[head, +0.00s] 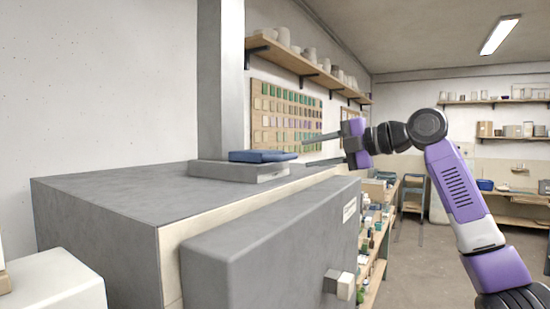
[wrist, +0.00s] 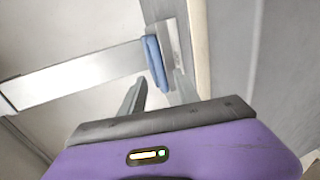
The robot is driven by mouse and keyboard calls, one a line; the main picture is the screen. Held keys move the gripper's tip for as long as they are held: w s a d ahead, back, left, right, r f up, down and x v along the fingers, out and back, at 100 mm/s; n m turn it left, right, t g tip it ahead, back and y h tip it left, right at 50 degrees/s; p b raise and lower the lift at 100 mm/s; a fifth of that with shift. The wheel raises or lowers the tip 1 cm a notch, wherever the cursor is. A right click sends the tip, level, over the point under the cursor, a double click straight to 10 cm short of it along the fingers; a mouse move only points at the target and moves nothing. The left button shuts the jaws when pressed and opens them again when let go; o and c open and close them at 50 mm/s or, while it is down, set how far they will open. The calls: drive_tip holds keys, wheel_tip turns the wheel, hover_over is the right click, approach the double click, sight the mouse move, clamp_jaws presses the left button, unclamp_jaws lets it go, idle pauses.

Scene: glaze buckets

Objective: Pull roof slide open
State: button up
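The roof slide (head: 240,171) is a flat grey plate lying on top of a large grey kiln-like box, at the foot of a tall grey column. A blue handle (head: 264,156) lies on its upper side. In the wrist view the blue handle (wrist: 156,62) shows just beyond my fingers, and the slide's plate (wrist: 176,48) shows beside it. My gripper (head: 306,152) is open and empty, its two fingers apart and pointing left at the handle's right end. The near end of the handle appears in line with the gap; I cannot tell whether the fingers touch it.
The grey column (head: 221,75) rises behind the slide. The box's top (head: 100,190) is bare at the left. A thick door (head: 270,250) with a pale latch block (head: 339,284) fronts it. Shelves with pots (head: 300,62) line the wall; open floor lies at the right.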

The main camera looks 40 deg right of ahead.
sight(290, 157)
drive_tip(key=p+x, duration=0.2)
drive_tip(key=x, duration=0.5)
drive_tip(key=shift+w+a, duration=0.1)
drive_tip(key=shift+w, duration=0.2)
clamp_jaws()
drive_tip(key=shift+f, duration=0.1)
idle(1.1)
